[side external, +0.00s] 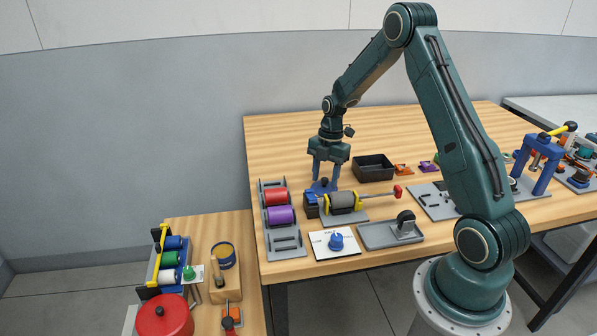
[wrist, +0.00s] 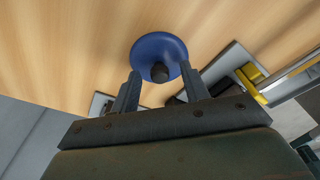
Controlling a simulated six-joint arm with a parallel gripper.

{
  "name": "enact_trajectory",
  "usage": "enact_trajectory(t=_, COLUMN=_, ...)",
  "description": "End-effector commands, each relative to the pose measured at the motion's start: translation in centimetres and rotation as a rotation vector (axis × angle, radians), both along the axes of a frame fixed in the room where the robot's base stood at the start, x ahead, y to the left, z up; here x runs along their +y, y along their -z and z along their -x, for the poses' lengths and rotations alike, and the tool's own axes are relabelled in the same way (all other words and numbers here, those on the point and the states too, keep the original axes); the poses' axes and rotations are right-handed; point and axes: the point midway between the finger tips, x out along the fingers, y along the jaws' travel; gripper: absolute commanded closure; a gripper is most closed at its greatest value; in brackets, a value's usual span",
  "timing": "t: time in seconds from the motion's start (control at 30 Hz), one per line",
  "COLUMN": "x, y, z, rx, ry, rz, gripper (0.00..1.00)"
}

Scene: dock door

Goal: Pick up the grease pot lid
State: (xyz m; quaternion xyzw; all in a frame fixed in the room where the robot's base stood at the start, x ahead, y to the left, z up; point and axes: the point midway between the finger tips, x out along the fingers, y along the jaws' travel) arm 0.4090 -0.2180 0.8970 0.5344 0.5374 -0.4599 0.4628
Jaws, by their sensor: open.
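The grease pot lid (wrist: 160,48) is a round blue disc with a dark knob in its middle, seen in the wrist view above the bare wood. In the side view the blue lid (side external: 318,189) shows just below my gripper (side external: 324,181), partly hidden by the fingers. My gripper (wrist: 160,74) is open and points down, with one finger on each side of the dark knob in the picture. The fingers do not appear closed on it. I cannot tell how far the fingertips are above the lid, or whether a pot is under it.
A grey rack with red and purple spools (side external: 284,241) is on the left. A black tray (side external: 373,168) is behind right. The table's back left (side external: 275,140) is clear.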

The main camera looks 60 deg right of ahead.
Motion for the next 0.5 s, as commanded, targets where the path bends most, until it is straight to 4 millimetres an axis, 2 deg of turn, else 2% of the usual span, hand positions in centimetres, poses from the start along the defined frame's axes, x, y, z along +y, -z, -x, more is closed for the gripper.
enact_trajectory(t=0.4, x=0.01, y=-0.02, z=0.01, rx=0.001, ry=0.000, rz=0.000, gripper=0.55)
enact_trajectory(t=0.5, x=0.01, y=-0.02, z=0.01, rx=0.000, ry=0.000, rz=-0.001, gripper=0.72)
